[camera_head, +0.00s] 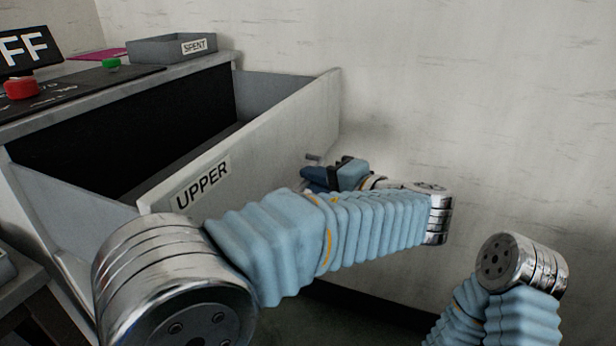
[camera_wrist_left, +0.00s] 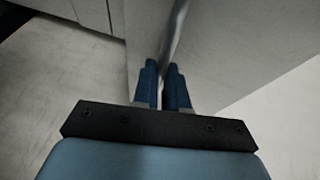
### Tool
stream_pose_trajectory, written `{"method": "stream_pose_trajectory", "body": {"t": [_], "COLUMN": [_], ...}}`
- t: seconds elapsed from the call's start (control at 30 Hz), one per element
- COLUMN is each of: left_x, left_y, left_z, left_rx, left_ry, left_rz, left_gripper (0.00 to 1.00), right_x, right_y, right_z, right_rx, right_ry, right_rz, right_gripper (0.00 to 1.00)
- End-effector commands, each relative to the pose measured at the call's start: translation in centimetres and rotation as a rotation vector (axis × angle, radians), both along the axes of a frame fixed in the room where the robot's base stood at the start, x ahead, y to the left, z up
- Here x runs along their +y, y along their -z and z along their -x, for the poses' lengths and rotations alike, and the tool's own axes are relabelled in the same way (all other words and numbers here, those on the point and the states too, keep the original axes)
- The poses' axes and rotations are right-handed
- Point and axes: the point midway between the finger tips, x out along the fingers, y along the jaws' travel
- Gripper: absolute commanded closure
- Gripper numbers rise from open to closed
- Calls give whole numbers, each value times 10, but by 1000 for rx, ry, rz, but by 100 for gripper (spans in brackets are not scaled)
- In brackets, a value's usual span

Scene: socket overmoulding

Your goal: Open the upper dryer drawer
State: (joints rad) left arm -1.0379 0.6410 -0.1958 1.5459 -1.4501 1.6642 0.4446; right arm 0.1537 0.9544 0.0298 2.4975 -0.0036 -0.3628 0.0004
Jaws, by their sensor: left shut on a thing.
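The upper dryer drawer (camera_head: 270,128), a grey-white front labelled "UPPER", stands pulled out from the dryer body in the head view. Its dark inside and side walls show behind the front. My left gripper (camera_head: 316,172) is at the drawer front's outer face, partly hidden by my own arm. In the left wrist view, the blue fingers of the left gripper (camera_wrist_left: 164,88) are shut on the drawer's metal bar handle (camera_wrist_left: 174,40). Most of the handle is hidden in the head view. My right arm shows at the lower right, but its gripper is out of view.
A grey tray labelled "SPENT" (camera_head: 172,48) sits on top of the dryer. A panel with a red button (camera_head: 20,88) and a green button (camera_head: 111,63) is at the upper left. A pale wall (camera_head: 480,100) stands close behind and to the right.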

Motion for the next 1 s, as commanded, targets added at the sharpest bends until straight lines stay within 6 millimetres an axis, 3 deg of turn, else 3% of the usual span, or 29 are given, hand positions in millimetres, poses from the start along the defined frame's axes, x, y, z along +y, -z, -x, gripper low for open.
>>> {"method": "stream_pose_trajectory", "body": {"t": [0.27,0.3,0.47,0.77,1.0], "left_x": [-1,-1,0,-2,-30], "left_y": [1,1,1,0,-6], "left_z": [0,0,0,1,27], "left_rx": [3,3,2,1,-1], "left_ry": [1,1,0,1,4], "left_rz": [0,0,-1,-1,-1], "left_gripper": [100,85,62,62,62], "right_x": [0,0,0,0,0], "right_y": [0,0,0,0,3], "right_z": [0,0,0,0,0], "right_rx": [0,0,0,0,0], "right_ry": [0,0,0,0,1], "right_rz": [0,0,0,0,0], "right_gripper": [57,57,57,57,57]}}
